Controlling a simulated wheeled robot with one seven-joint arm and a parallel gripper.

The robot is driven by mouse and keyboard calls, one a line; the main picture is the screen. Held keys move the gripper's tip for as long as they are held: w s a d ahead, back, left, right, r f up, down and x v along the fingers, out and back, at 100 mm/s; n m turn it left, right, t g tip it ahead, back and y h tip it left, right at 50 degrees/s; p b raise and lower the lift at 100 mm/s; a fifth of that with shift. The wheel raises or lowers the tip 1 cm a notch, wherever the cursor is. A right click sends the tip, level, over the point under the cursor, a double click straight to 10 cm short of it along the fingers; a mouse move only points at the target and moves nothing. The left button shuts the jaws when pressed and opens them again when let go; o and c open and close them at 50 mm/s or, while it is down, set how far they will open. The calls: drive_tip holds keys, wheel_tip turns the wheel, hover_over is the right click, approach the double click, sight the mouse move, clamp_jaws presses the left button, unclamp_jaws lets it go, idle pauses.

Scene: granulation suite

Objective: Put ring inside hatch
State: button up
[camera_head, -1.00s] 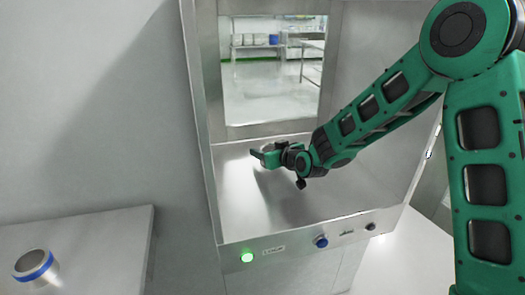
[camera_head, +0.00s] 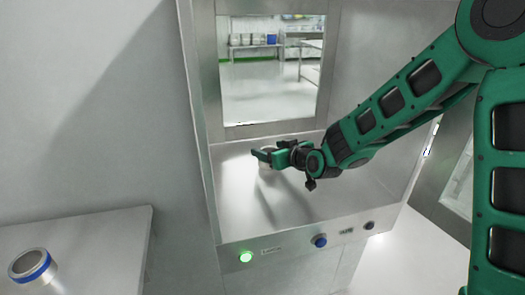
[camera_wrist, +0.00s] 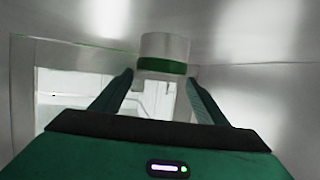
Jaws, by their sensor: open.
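A silver ring with a green band (camera_wrist: 165,50) shows in the wrist view, between and just past the two fingertips. My gripper (camera_head: 262,156) is open inside the hatch (camera_head: 225,205), low over its bright metal floor. In the head view only a pale bit of this ring shows under the fingers. The wrist picture seems upside down, with the ring standing on the hatch floor. I cannot tell whether the fingers touch it. Another silver ring with a blue band (camera_head: 33,266) stands on the bench at the lower left.
The steel bench (camera_head: 110,235) is left of the hatch. A window (camera_head: 268,85) in the hatch's back shows another room. The front sill carries a lit green button (camera_head: 246,256), a blue button (camera_head: 320,241) and a dark knob (camera_head: 369,226). The hatch floor is otherwise clear.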

drive_tip(key=v, duration=0.7)
